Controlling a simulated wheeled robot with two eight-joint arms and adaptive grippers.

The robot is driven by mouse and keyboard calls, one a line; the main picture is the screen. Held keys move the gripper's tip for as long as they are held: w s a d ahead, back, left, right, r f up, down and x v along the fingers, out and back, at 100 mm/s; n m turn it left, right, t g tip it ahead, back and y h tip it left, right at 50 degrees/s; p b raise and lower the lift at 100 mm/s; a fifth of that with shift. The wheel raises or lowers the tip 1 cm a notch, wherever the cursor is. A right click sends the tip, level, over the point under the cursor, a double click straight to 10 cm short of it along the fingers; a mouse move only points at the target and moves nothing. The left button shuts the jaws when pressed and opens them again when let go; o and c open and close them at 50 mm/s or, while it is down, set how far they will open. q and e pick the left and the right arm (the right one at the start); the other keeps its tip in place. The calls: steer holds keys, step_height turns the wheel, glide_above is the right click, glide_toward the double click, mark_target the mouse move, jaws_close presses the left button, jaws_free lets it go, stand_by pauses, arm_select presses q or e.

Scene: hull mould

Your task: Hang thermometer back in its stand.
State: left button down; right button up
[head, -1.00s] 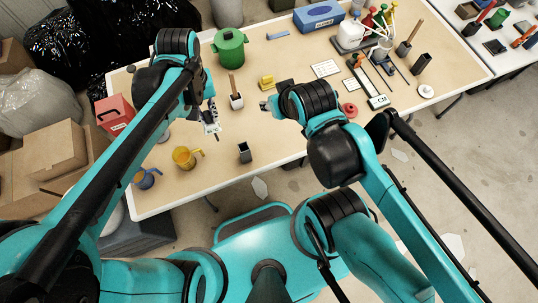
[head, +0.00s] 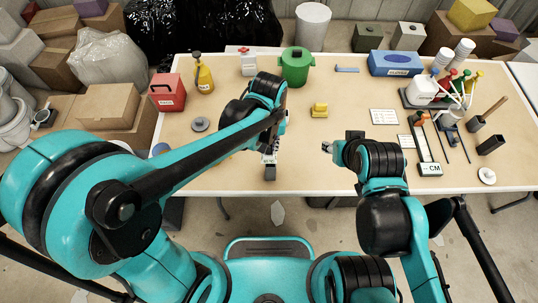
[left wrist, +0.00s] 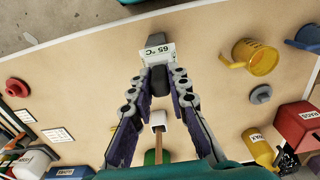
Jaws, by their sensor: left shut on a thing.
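The thermometer, with a white display reading 65 °C (left wrist: 158,51), is between the fingers of my left gripper (left wrist: 158,82), which is shut on it. In the head view my left gripper (head: 270,143) is low over the table near its front edge, with the white display (head: 268,157) below it. A small dark grey holder (head: 271,173), apparently the stand, is just in front of the display. In the left wrist view the holder (left wrist: 156,41) is partly hidden behind the display, and I cannot tell whether they touch. My right gripper (head: 327,147) is to the right, its opening unclear.
A yellow mug (left wrist: 262,57) is to one side. Table between my grippers is clear.

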mark_target(269, 154)
arm_select(q)
step_height(269, 154, down, 4)
steer(key=shift+f+b, duration=0.25)
steer(key=shift+b, duration=0.5)
steer(key=shift+f, duration=0.25)
steer(key=c, duration=1.5)
jaws_free()
steer(key=shift+o, duration=0.2)
steer(key=shift+r, duration=0.1)
